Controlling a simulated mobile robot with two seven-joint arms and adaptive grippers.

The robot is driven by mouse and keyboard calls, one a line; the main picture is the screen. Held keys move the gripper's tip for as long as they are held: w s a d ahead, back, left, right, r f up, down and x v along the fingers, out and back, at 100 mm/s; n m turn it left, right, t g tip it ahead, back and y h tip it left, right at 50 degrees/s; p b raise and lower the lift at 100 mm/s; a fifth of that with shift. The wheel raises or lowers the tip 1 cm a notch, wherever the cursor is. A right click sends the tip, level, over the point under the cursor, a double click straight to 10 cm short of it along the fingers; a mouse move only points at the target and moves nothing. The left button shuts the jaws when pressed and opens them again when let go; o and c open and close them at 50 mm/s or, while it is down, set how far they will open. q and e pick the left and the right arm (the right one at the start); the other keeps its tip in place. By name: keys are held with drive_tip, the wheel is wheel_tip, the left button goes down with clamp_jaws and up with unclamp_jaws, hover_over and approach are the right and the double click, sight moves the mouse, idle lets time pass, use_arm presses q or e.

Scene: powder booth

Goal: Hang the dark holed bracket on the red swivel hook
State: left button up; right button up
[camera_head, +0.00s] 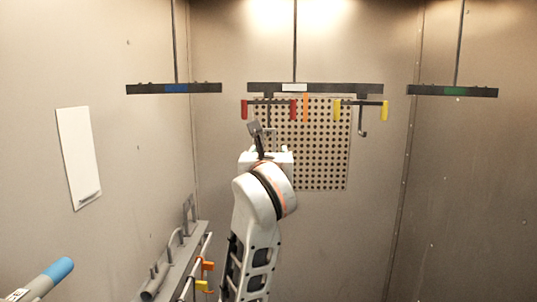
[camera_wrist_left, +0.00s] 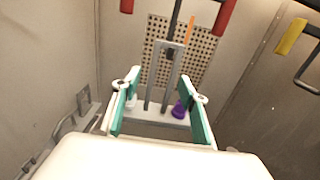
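The red swivel hook hangs left of centre under the middle overhead bar, with red end tabs (camera_head: 293,112); its red tabs also show at the top of the left wrist view (camera_wrist_left: 225,17). The bracket appears held. In the head view the dark bracket (camera_head: 254,128) sticks up, tilted, from the gripper, just below and left of the hook. Whether it touches the hook is unclear.
A yellow-tabbed hook (camera_head: 362,104) hangs to the right on the same bar (camera_head: 315,88). Bars with blue (camera_head: 176,88) and green (camera_head: 454,91) labels hang at the sides. A perforated panel (camera_head: 320,165) is behind. A rack with parts (camera_head: 176,262) stands lower left.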

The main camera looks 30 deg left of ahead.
use_arm(q)
drive_tip(key=v, duration=1.2)
